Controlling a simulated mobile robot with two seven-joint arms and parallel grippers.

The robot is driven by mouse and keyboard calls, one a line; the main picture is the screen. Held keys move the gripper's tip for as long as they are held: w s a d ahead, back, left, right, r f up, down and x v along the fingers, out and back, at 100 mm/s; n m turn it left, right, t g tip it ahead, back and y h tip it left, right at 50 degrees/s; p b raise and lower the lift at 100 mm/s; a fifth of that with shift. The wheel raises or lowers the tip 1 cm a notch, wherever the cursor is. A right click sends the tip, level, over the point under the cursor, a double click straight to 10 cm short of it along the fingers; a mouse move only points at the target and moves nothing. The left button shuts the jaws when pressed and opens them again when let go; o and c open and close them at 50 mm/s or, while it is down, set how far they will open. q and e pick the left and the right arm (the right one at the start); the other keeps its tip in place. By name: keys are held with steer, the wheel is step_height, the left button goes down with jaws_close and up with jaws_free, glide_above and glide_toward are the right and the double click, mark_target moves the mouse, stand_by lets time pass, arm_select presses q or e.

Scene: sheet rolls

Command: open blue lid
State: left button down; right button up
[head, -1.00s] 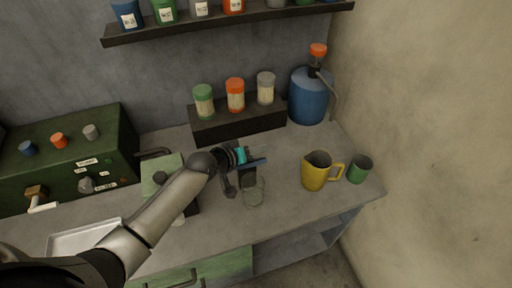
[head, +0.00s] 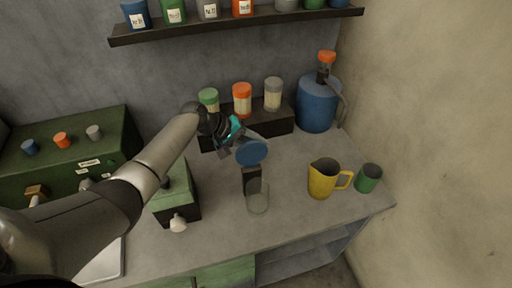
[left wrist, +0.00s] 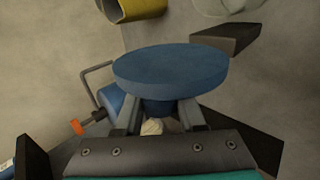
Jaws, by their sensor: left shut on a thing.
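My left gripper (head: 236,141) is shut on the blue lid (head: 252,152), a round disc held tilted in the air. In the left wrist view the lid (left wrist: 155,76) is gripped by its narrower underside between the two fingers (left wrist: 160,118). The clear glass container (head: 258,198) stands upright on the counter below, apart from the lid, and its top is uncovered. It shows partly at the top edge of the left wrist view (left wrist: 228,8). My right gripper is not in view.
A small dark block (head: 251,178) stands behind the glass. A yellow pitcher (head: 321,181) and green cup (head: 368,178) stand to the right. Lidded jars sit on a dark riser (head: 275,124) behind, beside a blue jug (head: 317,105). A green grinder-like box (head: 177,195) is left.

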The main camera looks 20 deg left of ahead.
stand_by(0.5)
arm_select(q)
steer(key=c, duration=0.5)
jaws_free()
steer(key=shift+a, duration=0.1)
steer(key=p+v, duration=0.1)
steer(key=v, duration=1.4)
steer(key=shift+w, duration=0.1)
